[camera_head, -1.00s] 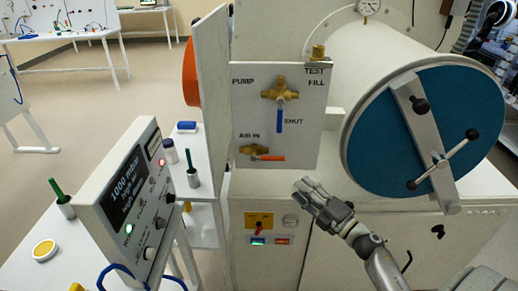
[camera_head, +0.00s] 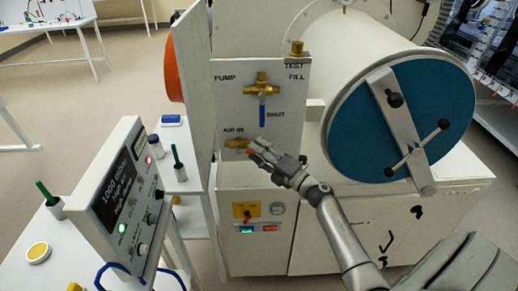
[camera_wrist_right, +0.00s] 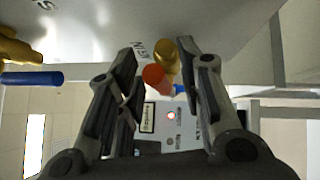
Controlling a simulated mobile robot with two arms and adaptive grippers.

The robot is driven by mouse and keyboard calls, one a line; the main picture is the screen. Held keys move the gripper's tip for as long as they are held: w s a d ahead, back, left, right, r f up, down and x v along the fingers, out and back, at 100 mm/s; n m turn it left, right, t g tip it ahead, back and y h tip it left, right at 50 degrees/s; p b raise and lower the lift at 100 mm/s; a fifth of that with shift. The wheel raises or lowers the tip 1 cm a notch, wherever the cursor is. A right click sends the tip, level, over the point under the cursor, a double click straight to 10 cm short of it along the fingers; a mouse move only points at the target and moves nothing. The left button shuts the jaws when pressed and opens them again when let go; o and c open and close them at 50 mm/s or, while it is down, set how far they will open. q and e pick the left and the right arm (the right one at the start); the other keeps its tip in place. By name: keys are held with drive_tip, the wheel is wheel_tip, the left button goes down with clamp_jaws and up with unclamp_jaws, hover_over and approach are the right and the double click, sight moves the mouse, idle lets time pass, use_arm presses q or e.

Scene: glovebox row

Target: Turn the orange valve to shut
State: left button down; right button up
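The orange valve has a brass body (camera_head: 237,143) low on the white panel, beside the words AIR IN. Its orange handle (camera_head: 250,151) is mostly hidden by my gripper in the head view. In the right wrist view the handle's orange end (camera_wrist_right: 153,76) points towards the camera, with the brass (camera_wrist_right: 166,56) behind it. My right gripper (camera_head: 255,150) is at the handle, its fingers open on either side (camera_wrist_right: 158,58). I see gaps between fingers and handle; no contact shows. My left gripper is not in view.
Above is a brass valve (camera_head: 262,91) with a blue handle (camera_head: 262,110) pointing down at SHUT. The round blue door (camera_head: 400,125) with its bar is to the right. A gauge box (camera_head: 125,190) stands on the left table. Floor shows at the left.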

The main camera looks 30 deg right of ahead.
drive_tip(key=shift+w, duration=0.2)
drive_tip(key=shift+c, duration=0.2)
clamp_jaws()
